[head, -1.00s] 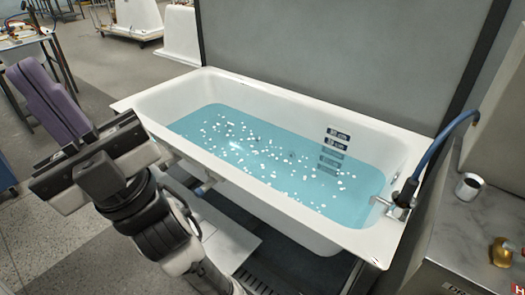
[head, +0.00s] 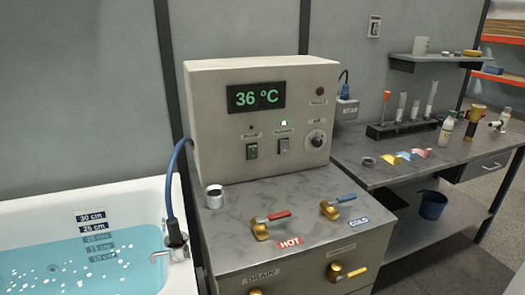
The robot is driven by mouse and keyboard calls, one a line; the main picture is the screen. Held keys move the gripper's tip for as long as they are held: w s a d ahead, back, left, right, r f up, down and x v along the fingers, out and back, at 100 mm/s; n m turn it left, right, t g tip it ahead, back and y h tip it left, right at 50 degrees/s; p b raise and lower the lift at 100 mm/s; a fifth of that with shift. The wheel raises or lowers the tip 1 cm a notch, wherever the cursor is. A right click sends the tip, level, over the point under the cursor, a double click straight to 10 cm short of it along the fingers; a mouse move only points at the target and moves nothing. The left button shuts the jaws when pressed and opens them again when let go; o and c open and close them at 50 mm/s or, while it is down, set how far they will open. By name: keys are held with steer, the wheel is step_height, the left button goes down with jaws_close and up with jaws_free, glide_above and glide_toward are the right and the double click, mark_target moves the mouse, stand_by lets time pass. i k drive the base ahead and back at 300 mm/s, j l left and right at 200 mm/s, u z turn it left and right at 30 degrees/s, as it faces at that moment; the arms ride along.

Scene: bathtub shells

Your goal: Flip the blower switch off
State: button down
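A beige control box (head: 215,90) stands on the metal cabinet. A small lamp (head: 284,123) above the grey switch is lit whitish-green; the one above the green switch is dark. The small labels over the switches are too blurred to read surely, so I cannot tell from them which is the blower switch. Bubbles or white bits dot the water in the bathtub (head: 50,207). My gripper is not in view.
A display (head: 257,97) reads 36 °C; a round knob (head: 317,139) sits right of the switches. A bench (head: 380,175) with tubes and bottles stands right.

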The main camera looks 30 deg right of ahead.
mark_target(284, 150)
steer(key=l+z, duration=0.1)
steer(key=z, duration=0.25)
steer(key=i+z, duration=0.1)
steer(key=z, duration=0.25)
steer(key=i+l+z, duration=0.1)
steer(key=z, duration=0.25)
